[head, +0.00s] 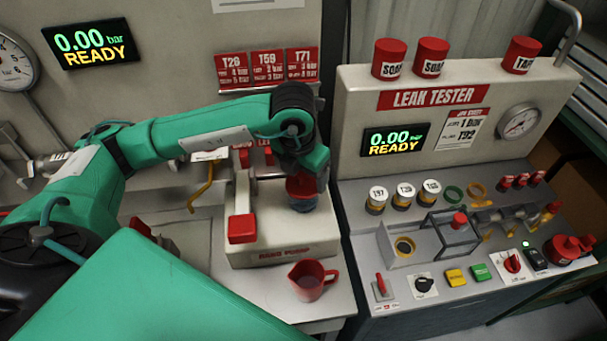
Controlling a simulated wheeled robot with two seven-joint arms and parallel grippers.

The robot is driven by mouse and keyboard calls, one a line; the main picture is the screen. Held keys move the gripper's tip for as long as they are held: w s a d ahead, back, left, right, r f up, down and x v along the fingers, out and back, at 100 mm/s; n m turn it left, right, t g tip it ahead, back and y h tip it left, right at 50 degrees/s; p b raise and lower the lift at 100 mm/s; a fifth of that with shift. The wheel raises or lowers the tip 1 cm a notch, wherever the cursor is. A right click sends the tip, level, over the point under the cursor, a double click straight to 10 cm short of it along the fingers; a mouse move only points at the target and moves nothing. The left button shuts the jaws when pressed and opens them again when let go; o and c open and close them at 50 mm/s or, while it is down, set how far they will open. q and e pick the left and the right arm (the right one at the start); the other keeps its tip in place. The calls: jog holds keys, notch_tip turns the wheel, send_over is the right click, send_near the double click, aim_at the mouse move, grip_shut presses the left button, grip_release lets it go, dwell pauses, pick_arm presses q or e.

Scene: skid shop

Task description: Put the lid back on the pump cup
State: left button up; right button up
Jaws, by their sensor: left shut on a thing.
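The hand pump (318,236) is a pale block with a red-ended lever (242,228) on its left side. The pump cup (304,205), bluish and clear, stands on the pump's right part. My left gripper (302,178) points down over the cup from the green arm and is shut on the red lid (299,187). The lid is right above the cup's mouth; whether it touches the rim I cannot tell. My right gripper is not in view.
A red jug (312,281) stands on the bench in front of the pump. The leak tester (345,110) stands to the right, with small labelled jars (404,195) and a wire cage (452,236). A yellow hooked tube (205,188) is left of the pump.

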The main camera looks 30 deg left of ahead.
pick_arm(q)
jog(key=shift+b, duration=0.4)
dwell(0.8)
jog(key=shift+f+b, duration=0.15)
jog(key=shift+b, duration=0.3)
dwell(0.3)
jog(key=shift+b, duration=0.4)
dwell(0.6)
dwell(0.4)
jog(key=o, duration=1)
jog(key=shift+o, duration=0.4)
jog(key=shift+r+p, duration=1.65)
jog(key=shift+r, duration=1.85)
